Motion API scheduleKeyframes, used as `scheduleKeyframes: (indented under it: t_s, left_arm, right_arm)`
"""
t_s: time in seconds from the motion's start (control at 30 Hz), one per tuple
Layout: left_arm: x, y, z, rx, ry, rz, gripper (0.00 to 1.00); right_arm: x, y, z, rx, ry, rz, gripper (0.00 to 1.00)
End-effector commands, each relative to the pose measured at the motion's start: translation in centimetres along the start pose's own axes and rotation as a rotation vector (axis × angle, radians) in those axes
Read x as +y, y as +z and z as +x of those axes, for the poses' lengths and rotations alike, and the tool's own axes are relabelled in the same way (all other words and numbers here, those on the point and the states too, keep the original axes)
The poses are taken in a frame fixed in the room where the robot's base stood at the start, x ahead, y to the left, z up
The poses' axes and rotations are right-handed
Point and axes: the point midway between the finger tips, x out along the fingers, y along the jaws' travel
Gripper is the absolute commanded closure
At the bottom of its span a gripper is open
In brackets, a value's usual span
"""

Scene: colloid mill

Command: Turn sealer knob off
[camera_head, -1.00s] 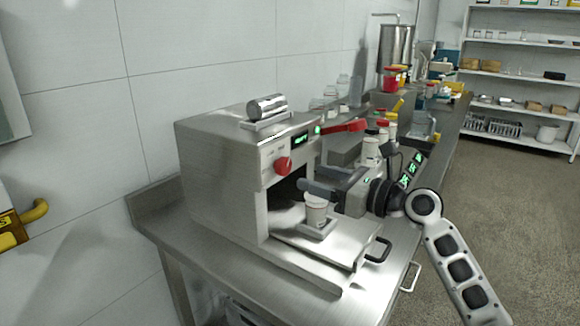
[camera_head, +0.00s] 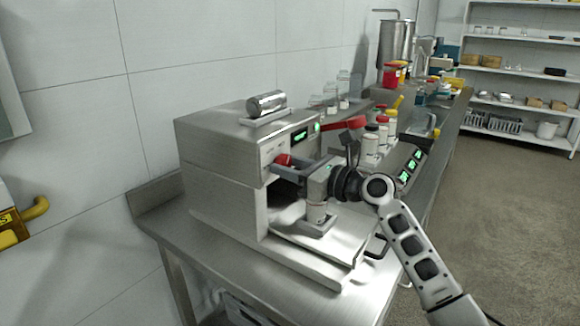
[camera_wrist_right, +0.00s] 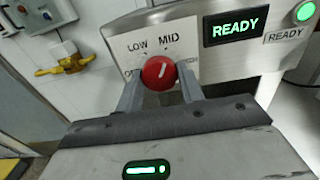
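The steel sealer (camera_head: 222,150) stands on the bench with its red knob (camera_head: 283,159) on the front panel. In the right wrist view the knob (camera_wrist_right: 158,73) shows a white mark pointing up and slightly right, near the MID label. LOW is at upper left; the lower labels are partly hidden by the fingers. My right gripper (camera_head: 287,168) is at the panel. In the wrist view its two fingers (camera_wrist_right: 160,88) stand on either side of the knob, open, with small gaps seeming to remain; contact is hard to tell. My left gripper is out of view.
A green READY display (camera_wrist_right: 232,27) and a round green light (camera_wrist_right: 304,11) sit right of the knob. A red lever (camera_head: 343,124) juts from the sealer's right side. Jars (camera_head: 371,148) stand behind.

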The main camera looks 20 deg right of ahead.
Motion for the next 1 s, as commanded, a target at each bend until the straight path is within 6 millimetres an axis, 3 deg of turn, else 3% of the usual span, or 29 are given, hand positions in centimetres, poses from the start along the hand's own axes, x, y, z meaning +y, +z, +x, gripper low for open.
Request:
scheduleKeyframes:
  t_s: [0.47, 1.0]
  left_arm:
    - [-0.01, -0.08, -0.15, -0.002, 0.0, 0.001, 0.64]
    - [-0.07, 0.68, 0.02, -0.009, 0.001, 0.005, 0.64]
  right_arm:
    - [0.0, -0.01, -0.04, 0.001, 0.001, -0.105, 0.85]
    - [-0.1, -0.14, -0.04, 0.0, 0.001, -0.583, 0.85]
